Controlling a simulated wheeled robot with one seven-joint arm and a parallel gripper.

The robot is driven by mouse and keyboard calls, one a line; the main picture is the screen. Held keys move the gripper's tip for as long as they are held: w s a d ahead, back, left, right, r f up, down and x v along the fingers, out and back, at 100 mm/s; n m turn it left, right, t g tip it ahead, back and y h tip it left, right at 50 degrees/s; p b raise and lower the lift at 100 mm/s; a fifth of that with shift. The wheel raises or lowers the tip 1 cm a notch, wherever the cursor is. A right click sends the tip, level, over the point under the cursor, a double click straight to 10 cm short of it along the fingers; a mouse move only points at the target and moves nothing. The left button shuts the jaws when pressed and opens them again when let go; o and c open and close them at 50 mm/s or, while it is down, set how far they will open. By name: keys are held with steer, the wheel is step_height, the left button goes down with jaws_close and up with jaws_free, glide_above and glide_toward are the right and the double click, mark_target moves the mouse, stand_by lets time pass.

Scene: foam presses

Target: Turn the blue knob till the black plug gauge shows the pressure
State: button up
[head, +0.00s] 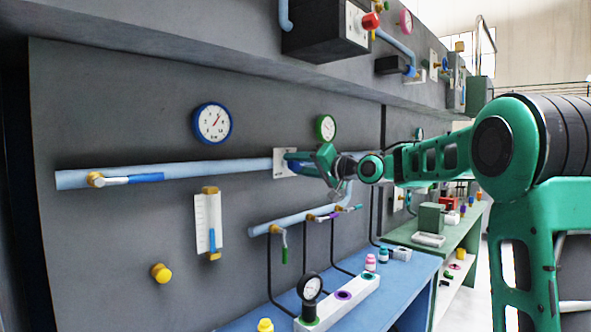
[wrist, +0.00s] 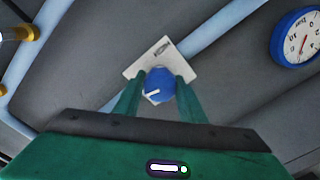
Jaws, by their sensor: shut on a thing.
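The blue knob (wrist: 159,83) sits on a white square plate (wrist: 136,70) on the grey wall, with a white pointer line on its face. My gripper (wrist: 160,88) has one finger on each side of the knob and is shut on it. In the head view my gripper (head: 312,164) reaches the plate (head: 283,163) from the right and hides most of the knob. The black plug gauge (head: 310,287) stands upright in a green-ringed hole of a white block on the blue bench. Its needle is too small to read.
A blue gauge (head: 212,123) and a green gauge (head: 325,128) hang on the wall above the blue pipe (head: 220,168). Several valve levers, including a green-handled one (head: 284,247), stick out nearby. Black hoses run down to the white block (head: 350,300).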

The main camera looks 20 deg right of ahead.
steer(key=shift+d+m, duration=0.2)
steer(key=shift+m, duration=1.2)
steer(key=shift+f, duration=0.1)
steer(key=shift+w, duration=0.1)
steer(key=o, duration=1)
steer(key=shift+d, duration=0.1)
steer(key=shift+o, duration=0.2)
steer(key=v, duration=1)
steer(key=shift+s, duration=0.3)
